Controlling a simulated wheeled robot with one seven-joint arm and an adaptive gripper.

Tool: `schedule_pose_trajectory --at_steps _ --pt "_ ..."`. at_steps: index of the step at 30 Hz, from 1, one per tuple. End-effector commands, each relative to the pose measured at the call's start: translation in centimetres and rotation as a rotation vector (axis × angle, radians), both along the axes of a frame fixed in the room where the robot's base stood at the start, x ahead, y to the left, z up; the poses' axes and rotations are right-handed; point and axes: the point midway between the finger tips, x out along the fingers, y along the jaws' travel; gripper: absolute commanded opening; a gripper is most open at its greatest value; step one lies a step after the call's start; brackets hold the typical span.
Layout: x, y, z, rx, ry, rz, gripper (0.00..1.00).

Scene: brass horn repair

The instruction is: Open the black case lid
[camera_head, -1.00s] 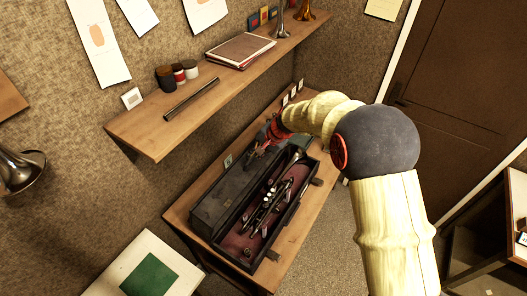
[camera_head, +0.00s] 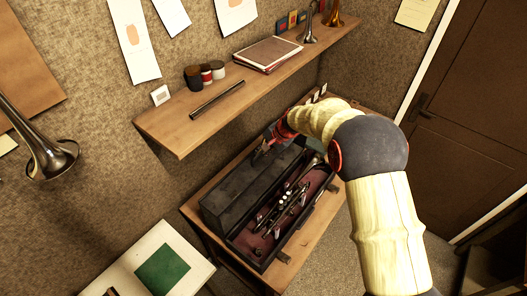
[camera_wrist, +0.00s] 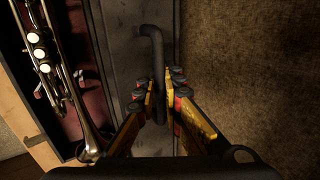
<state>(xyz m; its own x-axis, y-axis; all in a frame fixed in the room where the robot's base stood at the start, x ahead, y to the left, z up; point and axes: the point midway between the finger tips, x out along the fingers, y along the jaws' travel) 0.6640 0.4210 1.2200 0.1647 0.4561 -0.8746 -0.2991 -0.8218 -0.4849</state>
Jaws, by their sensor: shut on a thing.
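The black case (camera_head: 262,262) sits on the wooden bench with its lid (camera_head: 236,194) swung up along the wall side, so the inside is exposed. A trumpet (camera_head: 287,205) lies in the dark red lining; part of it also shows at the left in the wrist view (camera_wrist: 48,62). My gripper (camera_head: 266,146) is at the far end of the lid. In the wrist view my gripper (camera_wrist: 164,100) has its fingers closed around a dark bent handle (camera_wrist: 151,42) beside the lid's grey panel.
A wooden shelf (camera_head: 180,132) hangs above the bench, with jars (camera_head: 205,75), a dark rod (camera_head: 217,99) and a book (camera_head: 268,54). The textured wall is close beside the lid. A table with a green square (camera_head: 163,268) stands at lower left.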

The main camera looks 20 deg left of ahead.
Motion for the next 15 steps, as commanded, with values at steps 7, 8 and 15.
schedule_pose_trajectory --at_steps 7,8,15 --pt "-0.01 0.04 0.11 0.001 0.000 0.000 0.15" --pt "-0.01 0.03 0.10 0.001 0.000 0.000 0.17" --pt "0.00 0.00 0.07 0.001 0.000 0.000 0.24"
